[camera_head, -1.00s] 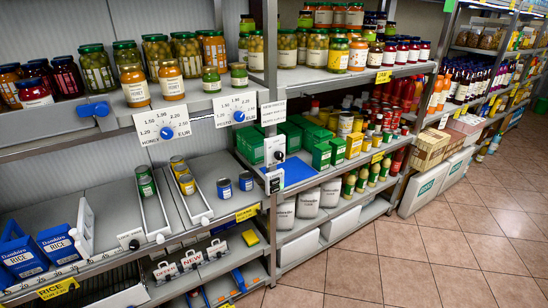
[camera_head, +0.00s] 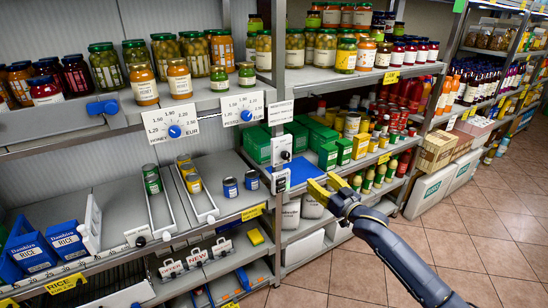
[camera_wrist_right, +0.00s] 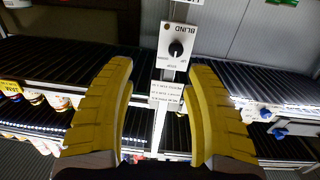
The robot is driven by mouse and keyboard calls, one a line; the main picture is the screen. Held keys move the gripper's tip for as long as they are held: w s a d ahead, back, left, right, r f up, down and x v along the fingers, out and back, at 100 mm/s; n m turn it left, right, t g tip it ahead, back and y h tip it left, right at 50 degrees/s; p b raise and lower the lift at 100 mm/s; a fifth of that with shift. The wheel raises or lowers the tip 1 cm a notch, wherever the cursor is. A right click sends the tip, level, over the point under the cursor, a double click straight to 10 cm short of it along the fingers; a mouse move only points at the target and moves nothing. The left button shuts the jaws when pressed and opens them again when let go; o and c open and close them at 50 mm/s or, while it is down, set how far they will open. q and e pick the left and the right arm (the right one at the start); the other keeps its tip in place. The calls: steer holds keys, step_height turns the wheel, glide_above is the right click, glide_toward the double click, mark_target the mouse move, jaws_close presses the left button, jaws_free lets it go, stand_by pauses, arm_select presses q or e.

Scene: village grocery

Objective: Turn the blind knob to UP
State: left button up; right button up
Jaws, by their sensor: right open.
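The blind knob is a round black knob on a white plate marked BLIND. In the right wrist view the knob (camera_wrist_right: 176,48) shows beyond the fingertips, with the picture upside down. In the head view the knob plate (camera_head: 282,143) is on the grey shelf post, below a paper notice. I cannot tell which mark the knob points to. My right gripper (camera_head: 322,184) has yellow fingers and is open and empty. It is to the right of and below the plate, apart from it. In the wrist view the gripper (camera_wrist_right: 160,66) spreads its fingers either side of the post. My left gripper is not in view.
A second white plate (camera_head: 281,182) is lower on the post. A blue mat (camera_head: 301,172) and green boxes (camera_head: 328,156) are close by on the right shelf. A paper notice (camera_head: 280,112) hangs above the knob plate. The tiled floor (camera_head: 345,270) is open at the right.

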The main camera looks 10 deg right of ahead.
step_height(320, 180, up, 2)
steer(key=a+y, duration=0.1)
steer(key=a, duration=0.2)
steer(key=m, duration=0.1)
glide_toward(287, 157)
steer(key=x, duration=1)
steer(key=shift+w+a, duration=0.1)
steer(key=shift+w, duration=0.1)
steer(key=shift+o, duration=0.3)
jaws_close()
